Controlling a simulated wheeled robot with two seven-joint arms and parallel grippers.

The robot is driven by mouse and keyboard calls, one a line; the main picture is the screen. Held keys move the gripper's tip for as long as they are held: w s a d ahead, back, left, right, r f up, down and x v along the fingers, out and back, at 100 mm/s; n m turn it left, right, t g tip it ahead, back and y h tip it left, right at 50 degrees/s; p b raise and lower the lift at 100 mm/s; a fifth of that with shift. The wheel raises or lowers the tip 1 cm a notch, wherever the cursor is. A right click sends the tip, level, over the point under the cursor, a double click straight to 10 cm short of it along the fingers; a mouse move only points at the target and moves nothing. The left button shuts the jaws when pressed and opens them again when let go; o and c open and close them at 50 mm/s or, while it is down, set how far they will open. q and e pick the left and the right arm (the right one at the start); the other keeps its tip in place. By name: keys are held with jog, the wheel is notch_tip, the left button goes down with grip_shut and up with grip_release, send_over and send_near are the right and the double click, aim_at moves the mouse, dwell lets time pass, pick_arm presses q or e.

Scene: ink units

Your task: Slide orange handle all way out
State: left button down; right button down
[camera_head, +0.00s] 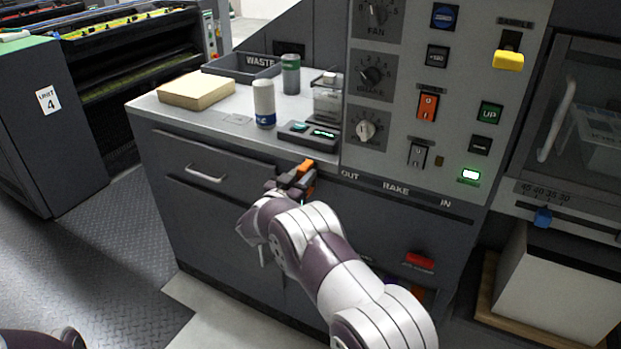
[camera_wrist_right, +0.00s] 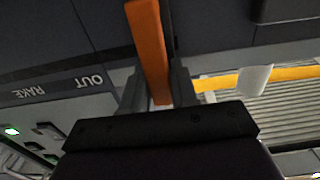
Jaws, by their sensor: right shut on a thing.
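The orange handle (camera_head: 305,167) is at the front edge of the counter, just left of the word OUT on the rake slot (camera_head: 405,193). My right gripper (camera_head: 293,181) is shut on the handle, and its dark fingers hide part of it. In the right wrist view the orange handle (camera_wrist_right: 148,45) runs as a long bar between the two fingers of my right gripper (camera_wrist_right: 157,88). The OUT and RAKE lettering lies to its left there. My left gripper is out of view; only a piece of my left arm shows at the bottom left corner of the head view.
A drawer handle (camera_head: 206,174) sticks out left of my right gripper. On the counter stand a white-and-blue can (camera_head: 263,104), a grey-green can (camera_head: 290,75) and a cream block (camera_head: 196,91). The control panel (camera_head: 460,95) rises at right. Open floor (camera_head: 90,250) lies at left.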

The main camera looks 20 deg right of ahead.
jog(key=shift+w+a, duration=0.2)
jog(key=shift+a, duration=0.05)
jog(key=shift+r, duration=0.1)
jog(key=c, duration=1)
grip_release()
jog(key=shift+w+a, duration=0.1)
jog(key=shift+o, duration=0.2)
jog(key=shift+w+a, duration=0.1)
jog(key=shift+w, duration=0.05)
jog(key=shift+s, duration=0.2)
jog(key=p+v, duration=0.1)
jog(key=v, duration=1.1)
jog(key=shift+a, duration=0.25)
